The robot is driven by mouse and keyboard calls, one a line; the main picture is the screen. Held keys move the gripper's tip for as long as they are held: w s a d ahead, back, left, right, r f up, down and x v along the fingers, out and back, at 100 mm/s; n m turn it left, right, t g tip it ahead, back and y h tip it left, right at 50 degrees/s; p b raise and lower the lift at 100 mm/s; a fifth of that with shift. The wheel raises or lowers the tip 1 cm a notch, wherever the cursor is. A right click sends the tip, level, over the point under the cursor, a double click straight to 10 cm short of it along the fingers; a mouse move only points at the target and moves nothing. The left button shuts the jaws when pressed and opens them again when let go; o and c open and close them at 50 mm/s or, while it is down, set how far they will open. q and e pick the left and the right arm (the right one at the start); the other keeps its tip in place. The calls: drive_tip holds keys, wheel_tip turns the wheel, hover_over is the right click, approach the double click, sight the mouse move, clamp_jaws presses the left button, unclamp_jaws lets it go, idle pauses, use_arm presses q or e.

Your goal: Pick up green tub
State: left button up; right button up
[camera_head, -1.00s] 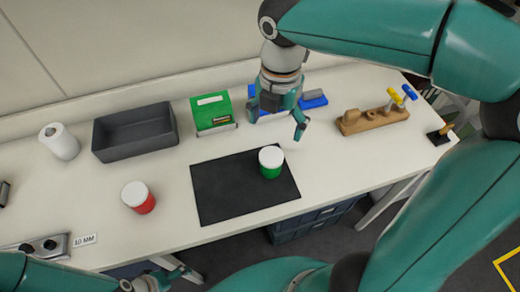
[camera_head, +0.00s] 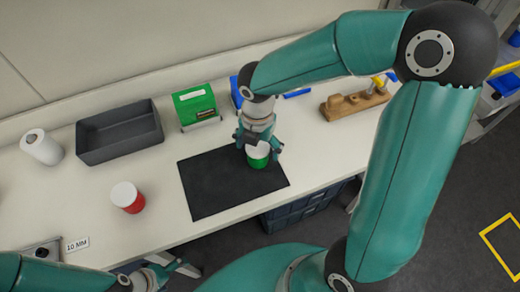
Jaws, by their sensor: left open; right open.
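The green tub (camera_head: 258,159) with a white lid stands upright on the black mat (camera_head: 215,186), near the mat's right side. My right gripper (camera_head: 259,147) is over the tub from above and behind, its fingers open on either side of the lid. I cannot tell whether a finger touches it. Part of the lid is hidden by the gripper. My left gripper (camera_head: 176,272) is open and empty at the bottom of the view, in front of the table's front edge and away from the tub.
A red tub (camera_head: 128,198) with a white lid stands left of the mat. Behind are a grey bin (camera_head: 120,131), a paper roll (camera_head: 41,147), a green box (camera_head: 196,105) and a wooden holder (camera_head: 354,103). The table between the red tub and the mat is clear.

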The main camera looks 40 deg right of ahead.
wheel_tip(320, 180, down, 2)
drive_tip(key=shift+f, duration=0.15)
drive_tip(key=c, duration=1.3)
drive_tip(key=shift+o, duration=0.2)
